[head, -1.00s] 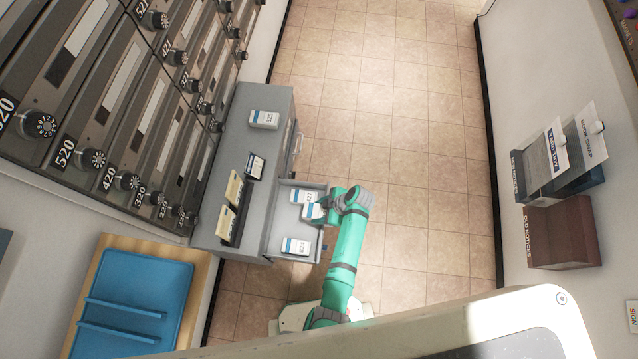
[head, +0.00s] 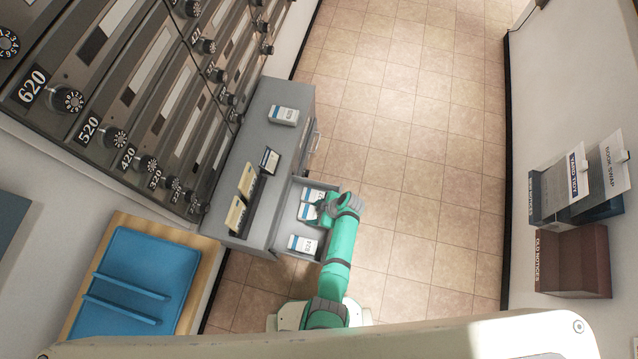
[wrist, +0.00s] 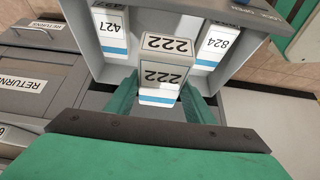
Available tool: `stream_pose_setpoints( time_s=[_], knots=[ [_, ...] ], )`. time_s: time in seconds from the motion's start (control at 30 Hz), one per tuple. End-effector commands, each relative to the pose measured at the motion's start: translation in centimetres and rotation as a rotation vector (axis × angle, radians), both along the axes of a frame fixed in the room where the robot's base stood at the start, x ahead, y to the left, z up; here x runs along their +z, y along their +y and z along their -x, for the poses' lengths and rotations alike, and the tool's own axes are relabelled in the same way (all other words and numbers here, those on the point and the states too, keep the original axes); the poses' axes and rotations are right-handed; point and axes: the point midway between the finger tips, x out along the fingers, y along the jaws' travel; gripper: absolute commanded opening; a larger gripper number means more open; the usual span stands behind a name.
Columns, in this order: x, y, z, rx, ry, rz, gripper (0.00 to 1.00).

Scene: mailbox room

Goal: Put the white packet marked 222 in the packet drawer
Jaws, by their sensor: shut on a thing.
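The white packet marked 222 (wrist: 164,70) is upright between my gripper's fingers in the wrist view. It also shows in the head view (head: 308,212), partly covered by my gripper. My gripper (wrist: 160,100) is shut on it, with one green finger on each side. The open packet drawer (head: 284,226) is below and around it. In the drawer stand a packet marked 427 (wrist: 112,32) on one side and a packet marked 824 (wrist: 212,45) on the other. I cannot tell whether the 222 packet touches the drawer floor.
The grey cabinet (head: 262,115) has another white packet (head: 284,115) and slotted cards on top. Wall mailboxes (head: 120,100) stand at left. A blue tray (head: 130,290) lies lower left. A brown notice box (head: 572,262) is at right. The tiled floor between is clear.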

Motion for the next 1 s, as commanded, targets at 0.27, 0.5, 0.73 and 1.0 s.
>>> stream_pose_setpoints(
  time_s=[0.27, 0.5, 0.73, 1.0],
  knots=[
    [-2.8, 0.6, -0.2, 0.0, 0.001, 0.0, 0.23],
    [-5.2, 1.0, -0.4, -0.002, 0.001, -0.001, 0.23],
    [-7.5, 1.3, -0.6, -0.001, 0.001, -0.002, 0.23],
    [-9.9, 1.6, -0.8, -0.002, 0.0, -0.002, 0.23]
  ],
)
